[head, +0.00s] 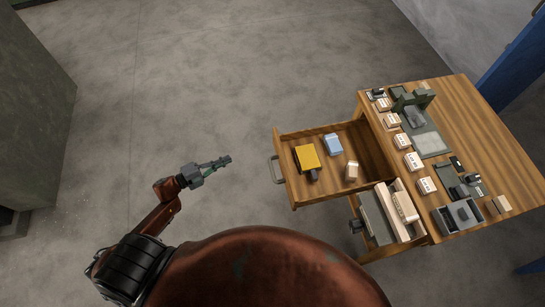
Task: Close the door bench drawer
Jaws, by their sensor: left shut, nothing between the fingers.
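The bench drawer (331,188) is pulled well out from the left side of the wooden bench (475,121). Its metal handle (277,169) is on its left-hand front panel. Inside lie a yellow-topped box (307,157), a blue box (334,145) and a small beige block (351,171). My left gripper (222,162) is shut and empty, to the left of the handle and apart from it, with its fingertips pointing right toward the drawer. My right gripper is not in view.
The bench top holds several small labelled boxes (413,161), a green fixture (412,100) and a grey device (457,216). An open side compartment (388,212) sits below the drawer in the picture. Bare floor (200,80) surrounds my left gripper. A blue post (512,66) stands at the upper right.

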